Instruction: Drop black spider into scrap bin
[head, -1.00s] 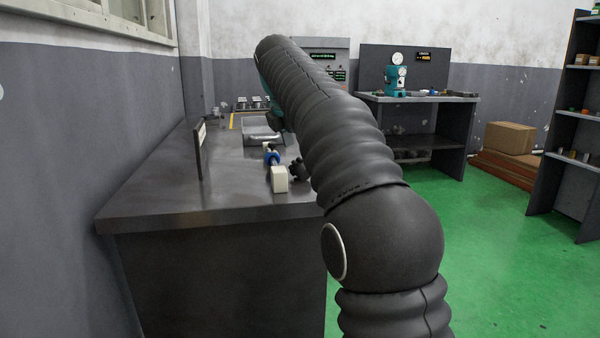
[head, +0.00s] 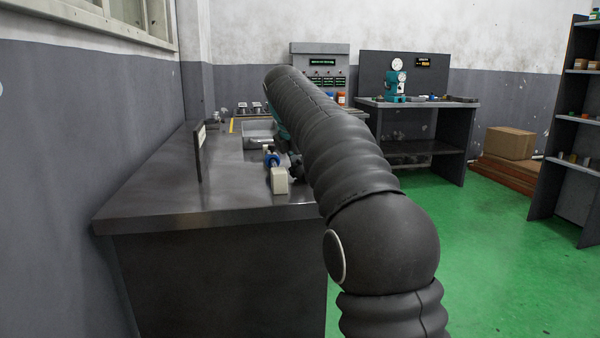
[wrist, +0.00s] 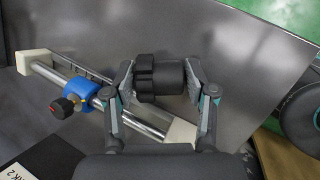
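The black spider (wrist: 158,75), a dark lobed coupling piece, lies between the two fingers of my gripper (wrist: 159,64) in the wrist view. The fingertips stand on either side of it with little or no gap, and I cannot tell whether they press on it. In the head view the spider (head: 296,166) shows as a small dark shape on the near bench, partly behind my arm. My gripper is mostly hidden there by my own arm. I cannot pick out the scrap bin in these frames.
A steel rod with a blue clamp (wrist: 78,95) and pale end blocks lies beside and below my gripper. An upright plate (head: 199,150) stands on the bench (head: 150,190) to the left. A metal tray (head: 256,134) sits farther back. Green floor is open at right.

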